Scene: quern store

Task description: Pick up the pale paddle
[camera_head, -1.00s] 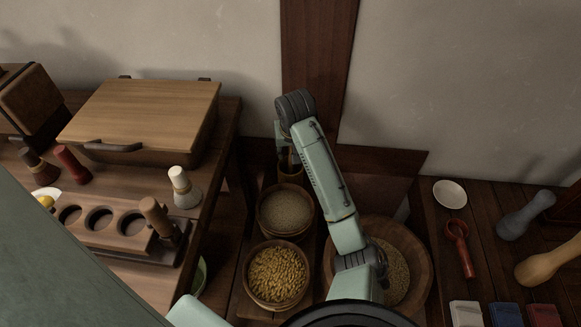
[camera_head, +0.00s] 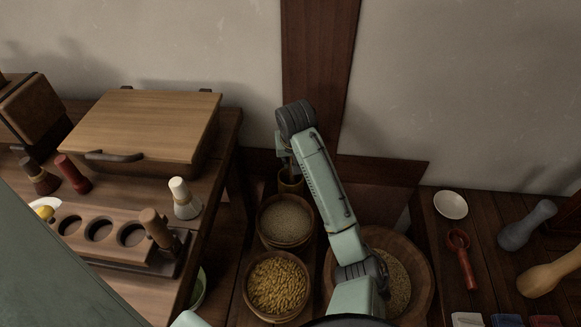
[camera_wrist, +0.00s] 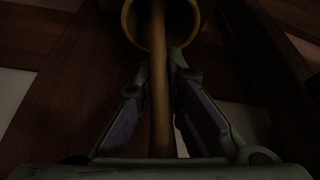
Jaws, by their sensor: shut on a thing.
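In the wrist view my gripper (camera_wrist: 165,75) is shut on a long thin wooden handle (camera_wrist: 160,125), which I take to be the pale paddle's. The handle looks brown in the dim light. It runs from between the fingers into a round pot (camera_wrist: 131,22), and its far end is hidden inside. In the head view the small pot (camera_head: 290,184) stands behind the grain bowls, below my wrist. My wrist mostly hides the gripper and the paddle there.
A bowl of pale grain (camera_head: 286,219), a bowl of golden grain (camera_head: 278,284) and a wide wooden basin (camera_head: 424,285) stand near my arm. A dark wood post (camera_head: 317,60) and wall rise behind. A bench (camera_head: 222,150) with a lidded box (camera_head: 148,125) is at left.

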